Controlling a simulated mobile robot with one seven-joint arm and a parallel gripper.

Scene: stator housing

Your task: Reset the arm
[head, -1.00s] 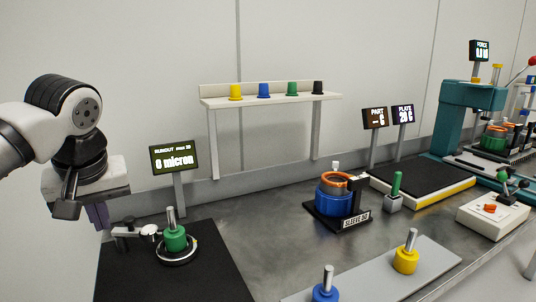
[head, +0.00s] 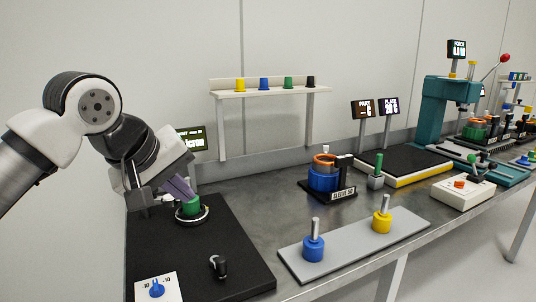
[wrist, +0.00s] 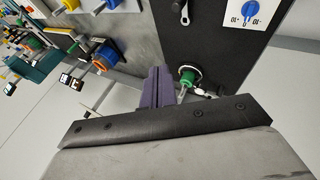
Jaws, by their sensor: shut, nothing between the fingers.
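My gripper (head: 180,187) is shut and empty, its purple fingers tilted down toward the right at the left of the bench. In the head view the fingertips overlap the top of a green cylinder (head: 191,208); I cannot tell whether they touch it. The fingers also show in the wrist view (wrist: 157,86), pressed together. There the green cylinder (wrist: 187,76) with its metal shaft stands to the right of the fingers, with a gap between. It sits in a ring on a black plate (head: 215,240).
A runout display (head: 193,141) stands behind the arm. A dial panel (head: 157,289) and a black knob (head: 219,266) are on the plate's front. A grey tray (head: 345,246) holds a blue (head: 313,248) and a yellow rotor (head: 381,221). A sleeve stand (head: 325,180) is behind.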

